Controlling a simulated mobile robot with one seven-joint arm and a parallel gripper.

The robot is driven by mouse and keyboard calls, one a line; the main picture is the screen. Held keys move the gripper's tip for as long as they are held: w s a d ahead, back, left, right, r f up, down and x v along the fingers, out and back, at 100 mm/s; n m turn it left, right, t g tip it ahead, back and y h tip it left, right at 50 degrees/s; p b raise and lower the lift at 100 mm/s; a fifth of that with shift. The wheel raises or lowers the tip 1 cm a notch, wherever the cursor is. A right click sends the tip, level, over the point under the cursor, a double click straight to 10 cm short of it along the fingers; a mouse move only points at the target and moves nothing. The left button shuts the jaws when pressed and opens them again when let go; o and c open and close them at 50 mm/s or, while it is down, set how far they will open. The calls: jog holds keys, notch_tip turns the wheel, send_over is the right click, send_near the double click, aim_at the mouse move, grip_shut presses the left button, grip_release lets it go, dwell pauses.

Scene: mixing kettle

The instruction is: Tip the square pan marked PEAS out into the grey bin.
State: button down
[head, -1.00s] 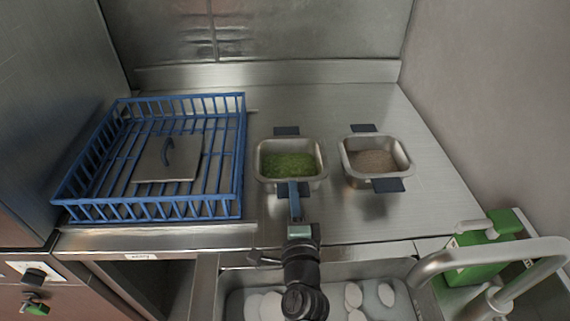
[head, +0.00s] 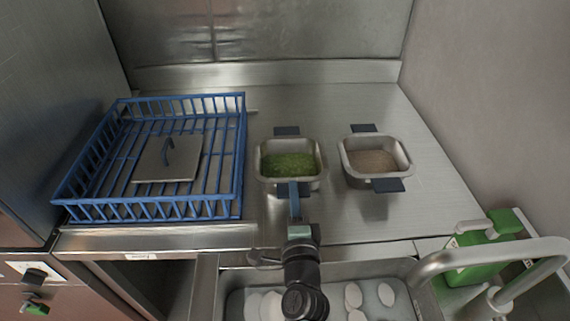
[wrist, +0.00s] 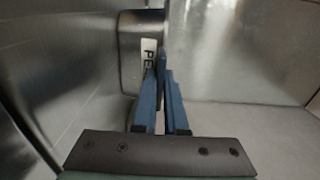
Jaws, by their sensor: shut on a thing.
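The square metal pan (head: 324,172) holding green peas (head: 290,165) is on the steel counter, upright, with dark handles at its back and front. In the wrist view the pan (wrist: 132,60) shows part of a white label (wrist: 149,56) reading "PE"; the rest is hidden behind my fingers. My gripper (head: 294,188) reaches from the front and is shut on the pan's front handle. Its blue fingers (wrist: 162,85) are close together in the wrist view. I cannot tell whether the pan is slightly off the counter. No grey bin is identifiable in either view.
A second pan (head: 404,172) with brownish contents stands to the right. A blue wire rack (head: 240,170) holding a handled steel lid (head: 185,165) stands left. In front is a sink with white oval pieces (head: 354,295), a tap (head: 500,250) and a green container (head: 480,262). The back counter is clear.

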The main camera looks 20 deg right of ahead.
notch_tip(320, 180, up, 6)
jog(key=p, duration=0.6)
jog(key=shift+r, duration=0.25)
